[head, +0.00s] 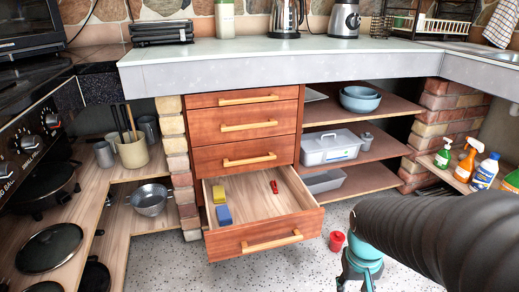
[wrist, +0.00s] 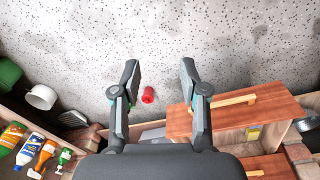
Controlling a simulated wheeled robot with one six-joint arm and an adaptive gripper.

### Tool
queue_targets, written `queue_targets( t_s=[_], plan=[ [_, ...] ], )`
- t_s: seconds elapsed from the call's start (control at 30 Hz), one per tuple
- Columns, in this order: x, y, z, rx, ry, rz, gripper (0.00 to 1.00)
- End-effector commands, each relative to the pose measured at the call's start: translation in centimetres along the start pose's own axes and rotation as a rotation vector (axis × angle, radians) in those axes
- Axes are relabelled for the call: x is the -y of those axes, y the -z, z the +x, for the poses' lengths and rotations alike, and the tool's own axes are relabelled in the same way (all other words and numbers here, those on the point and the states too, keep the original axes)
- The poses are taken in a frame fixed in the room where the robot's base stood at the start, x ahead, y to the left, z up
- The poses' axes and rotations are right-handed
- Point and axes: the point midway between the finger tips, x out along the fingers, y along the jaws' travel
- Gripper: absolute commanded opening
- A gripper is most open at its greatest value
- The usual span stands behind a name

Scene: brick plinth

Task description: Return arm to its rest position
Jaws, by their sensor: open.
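My arm (head: 440,235) reaches in from the right of the head view, with my gripper (head: 360,280) low over the speckled floor and cut by the bottom edge. In the wrist view my gripper (wrist: 159,68) has its two fingers wide apart with nothing between the tips. A red cup-like object (head: 336,241) is on the floor beside the open drawer. It also shows in the wrist view (wrist: 148,95), beyond and apart from the fingers.
The bottom drawer (head: 262,237) is pulled out, holding a yellow block (head: 219,194), a blue block (head: 223,215) and a small red item (head: 274,187). Shelves with bins (head: 330,147) stand behind. Spray bottles (head: 466,160) stand on the right. Speckled floor (wrist: 80,45) is clear around my gripper.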

Motion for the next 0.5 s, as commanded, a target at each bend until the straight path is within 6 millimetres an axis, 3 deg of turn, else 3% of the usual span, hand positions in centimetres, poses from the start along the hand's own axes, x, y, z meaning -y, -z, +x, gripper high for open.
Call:
queue_targets(
  t_s=[0.1,0.5],
  plan=[
    [1.0,-1.2,-3.9,-0.058,0.024,-0.002,0.44],
    [3.1,-3.5,-14.1,-0.367,0.072,-0.038,0.44]
  ],
)
